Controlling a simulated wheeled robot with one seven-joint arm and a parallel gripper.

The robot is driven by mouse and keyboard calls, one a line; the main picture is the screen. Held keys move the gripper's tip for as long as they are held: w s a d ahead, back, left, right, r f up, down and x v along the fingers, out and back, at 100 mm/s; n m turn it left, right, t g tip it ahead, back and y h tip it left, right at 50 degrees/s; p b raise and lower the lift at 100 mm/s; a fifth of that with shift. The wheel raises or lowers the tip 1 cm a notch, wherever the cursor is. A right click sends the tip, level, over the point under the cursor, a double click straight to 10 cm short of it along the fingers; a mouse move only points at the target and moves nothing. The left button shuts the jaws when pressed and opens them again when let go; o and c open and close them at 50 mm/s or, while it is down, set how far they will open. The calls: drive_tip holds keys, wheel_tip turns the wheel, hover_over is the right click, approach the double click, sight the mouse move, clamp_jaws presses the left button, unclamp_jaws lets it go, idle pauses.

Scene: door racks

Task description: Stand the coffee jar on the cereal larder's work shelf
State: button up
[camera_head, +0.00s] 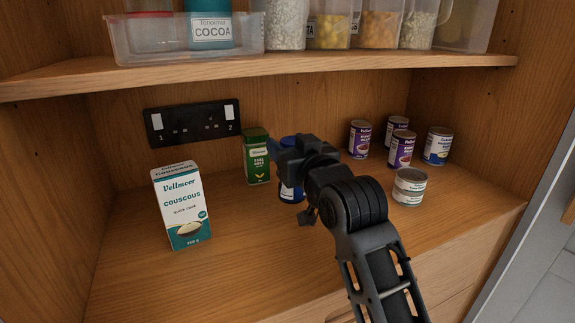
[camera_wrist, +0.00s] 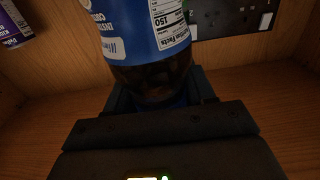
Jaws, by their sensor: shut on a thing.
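The coffee jar (camera_head: 290,190) has a blue label and is mostly hidden behind my gripper (camera_head: 288,158) in the head view. In the wrist view the jar (camera_wrist: 150,45) shows its blue label with white print and a dark band of contents, between the jaws of my gripper (camera_wrist: 158,95). My gripper is shut on the jar. The jar is over the larder's wooden work shelf (camera_head: 240,245), and its lower end looks close to the surface. I cannot tell whether it touches.
A green tin (camera_head: 256,158) stands just left of the jar, and a couscous box (camera_head: 181,207) stands further left. Several cans (camera_head: 402,150) stand at the right. A socket panel (camera_head: 192,123) is on the back wall. An upper shelf (camera_head: 300,66) with tubs hangs above. The front middle is clear.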

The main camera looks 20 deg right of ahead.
drive_tip(key=shift+a+f, duration=0.15)
drive_tip(key=shift+f, duration=1.9)
drive_tip(key=shift+f, duration=0.15)
drive_tip(key=o, duration=1.2)
drive_tip(key=shift+s, duration=0.15)
drive_tip(key=s, duration=1.1)
drive_tip(key=shift+s+b, duration=0.35)
drive_tip(key=shift+b, duration=0.05)
